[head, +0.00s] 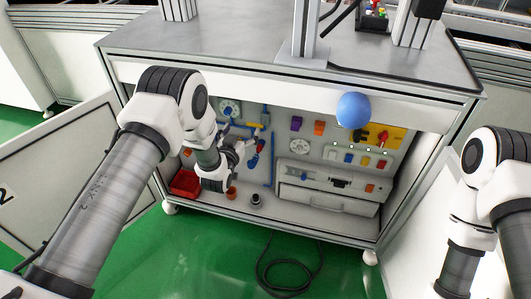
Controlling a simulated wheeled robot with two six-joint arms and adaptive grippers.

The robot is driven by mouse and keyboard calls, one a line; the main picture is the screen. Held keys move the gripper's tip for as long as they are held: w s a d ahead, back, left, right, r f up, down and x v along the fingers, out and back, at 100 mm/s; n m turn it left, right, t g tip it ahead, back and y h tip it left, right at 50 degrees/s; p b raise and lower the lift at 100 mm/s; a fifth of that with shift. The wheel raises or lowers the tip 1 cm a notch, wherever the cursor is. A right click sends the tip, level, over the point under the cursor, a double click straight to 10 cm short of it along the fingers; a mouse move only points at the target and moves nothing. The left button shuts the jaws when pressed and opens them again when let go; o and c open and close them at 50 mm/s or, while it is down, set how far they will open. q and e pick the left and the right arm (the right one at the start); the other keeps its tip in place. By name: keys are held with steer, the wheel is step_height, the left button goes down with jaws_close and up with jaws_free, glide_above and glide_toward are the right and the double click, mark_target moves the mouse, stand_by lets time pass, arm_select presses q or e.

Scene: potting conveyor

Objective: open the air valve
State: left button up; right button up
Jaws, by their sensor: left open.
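Inside the open cabinet, blue air piping (271,165) runs down the back panel. A small yellow handle (255,125) sits near its top, with a red and blue fitting (260,146) below it. The yellow handle looks like the air valve's lever, but it is too small to be sure. My left gripper (245,149) is open and empty. It is at the cabinet opening, just left of and below the handle, and appears apart from it. My left arm hides part of the panel's left side. My right arm is at the right edge; its gripper is out of view.
A red bin (185,183) stands on the cabinet floor at left. A blue ball (353,110) is in front of the top edge, and a yellow switch panel (381,136) is at right. A black cable (290,270) lies on the green floor. Open doors flank the cabinet.

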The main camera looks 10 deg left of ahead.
arm_select(q)
steer(key=b, duration=0.4)
glide_toward(254, 125)
steer(key=w+f, duration=0.1)
steer(key=w, duration=0.2)
steer(key=shift+t, duration=0.4)
steer(key=w+b, duration=0.1)
steer(key=w, duration=0.2)
steer(key=w+b, duration=0.2)
steer(key=w, duration=0.2)
steer(key=shift+d, duration=0.2)
steer(key=shift+w, duration=0.3)
steer(key=shift+r, duration=0.1)
steer(key=c, duration=1.2)
arm_select(e)
step_height(254, 125, down, 11)
steer(key=shift+d+r, duration=0.15)
steer(key=shift+d, duration=0.1)
